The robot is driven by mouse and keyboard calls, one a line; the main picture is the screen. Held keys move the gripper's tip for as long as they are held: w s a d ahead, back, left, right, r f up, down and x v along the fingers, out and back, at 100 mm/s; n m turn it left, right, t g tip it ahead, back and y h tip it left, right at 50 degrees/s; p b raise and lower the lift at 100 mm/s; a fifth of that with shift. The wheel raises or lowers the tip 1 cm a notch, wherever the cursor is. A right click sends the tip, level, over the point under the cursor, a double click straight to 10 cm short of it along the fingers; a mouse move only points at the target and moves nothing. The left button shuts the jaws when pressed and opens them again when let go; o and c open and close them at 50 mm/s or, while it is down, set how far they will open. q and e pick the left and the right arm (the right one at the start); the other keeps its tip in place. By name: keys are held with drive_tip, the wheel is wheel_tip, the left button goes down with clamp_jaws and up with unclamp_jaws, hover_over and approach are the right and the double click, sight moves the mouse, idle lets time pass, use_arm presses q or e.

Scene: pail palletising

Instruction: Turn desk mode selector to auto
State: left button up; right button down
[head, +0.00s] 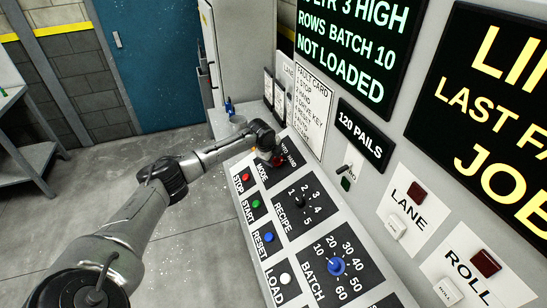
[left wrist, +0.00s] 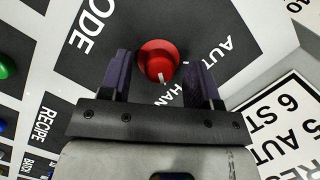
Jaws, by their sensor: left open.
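The mode selector is a round red knob (left wrist: 157,60) on the black MODE plate of the desk. In the left wrist view its white mark points down toward the partly hidden HAND label (left wrist: 167,96); the AUTO label (left wrist: 222,66) is to the right. My left gripper (left wrist: 160,66) is open, with one dark finger on each side of the knob and a visible gap to each. In the head view the left gripper (head: 274,157) is over the MODE plate and covers much of the knob (head: 279,162). My right gripper is not in view.
Close by on the sloping desk are the red STOP (head: 245,177), green START (head: 256,204) and blue RESET (head: 268,238) buttons, and the RECIPE (head: 301,203) and BATCH (head: 336,266) knobs. A fault card (head: 313,100) hangs on the upright panel behind. Open floor is at the left.

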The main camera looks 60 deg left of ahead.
use_arm(q)
drive_tip(key=shift+f, duration=0.2)
drive_tip(key=shift+c, duration=0.2)
drive_tip(key=c, duration=0.9)
